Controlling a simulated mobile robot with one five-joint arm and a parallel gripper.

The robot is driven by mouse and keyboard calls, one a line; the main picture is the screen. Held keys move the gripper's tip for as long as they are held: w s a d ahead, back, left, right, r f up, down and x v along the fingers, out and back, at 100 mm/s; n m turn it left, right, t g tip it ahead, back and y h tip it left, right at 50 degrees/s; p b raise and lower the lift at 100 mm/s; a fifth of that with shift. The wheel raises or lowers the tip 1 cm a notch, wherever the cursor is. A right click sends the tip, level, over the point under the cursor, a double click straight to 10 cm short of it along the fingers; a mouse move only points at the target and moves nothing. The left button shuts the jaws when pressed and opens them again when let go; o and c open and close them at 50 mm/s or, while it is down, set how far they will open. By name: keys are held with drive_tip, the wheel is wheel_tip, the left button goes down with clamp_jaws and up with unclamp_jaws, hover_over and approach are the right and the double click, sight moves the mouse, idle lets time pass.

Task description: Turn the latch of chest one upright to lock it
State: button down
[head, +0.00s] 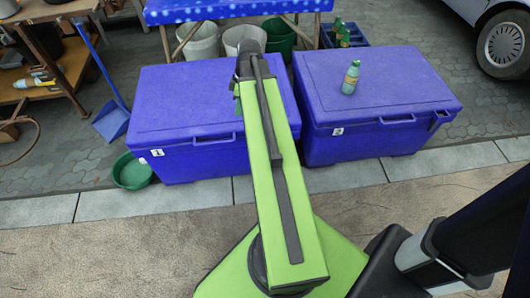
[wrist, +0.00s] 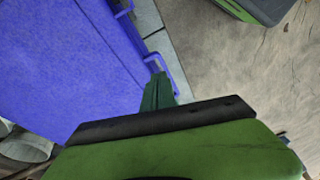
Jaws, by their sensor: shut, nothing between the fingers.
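Chest one (head: 180,100) is a blue lidded chest with a "1" label, left of centre in the head view. Its lid (wrist: 60,60) fills the left of the wrist view. My arm crosses over chest one and hides the right part of its front, so the latch cannot be seen in the head view. In the wrist view a blue loop-shaped part (wrist: 165,60), probably the latch, stands out from the front edge; its angle is unclear. My gripper (wrist: 158,90) is shut and empty, close beside this part. I cannot tell whether they touch.
Chest two (head: 380,85) stands to the right, with a green bottle (head: 351,77) on its lid. A green basin (head: 131,171) and a blue dustpan (head: 112,121) are left of chest one. Buckets (head: 197,42) stand behind. The paving in front is clear.

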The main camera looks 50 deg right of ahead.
drive_tip(key=s+d+f+n+t+b, duration=0.1)
drive_tip(key=s+d+f+b, duration=0.15)
drive_tip(key=d, duration=0.25)
drive_tip(key=s+d+f+n+b, duration=0.1)
drive_tip(key=s+d+f+n, duration=0.1)
drive_tip(key=s+d+f, duration=0.25)
drive_tip(key=b+x, duration=0.9)
drive_tip(key=d+b+x, duration=0.1)
drive_tip(key=b+x, duration=0.3)
drive_tip(key=b, duration=0.1)
drive_tip(key=shift+f, duration=0.45)
drive_tip(key=shift+r, duration=0.1)
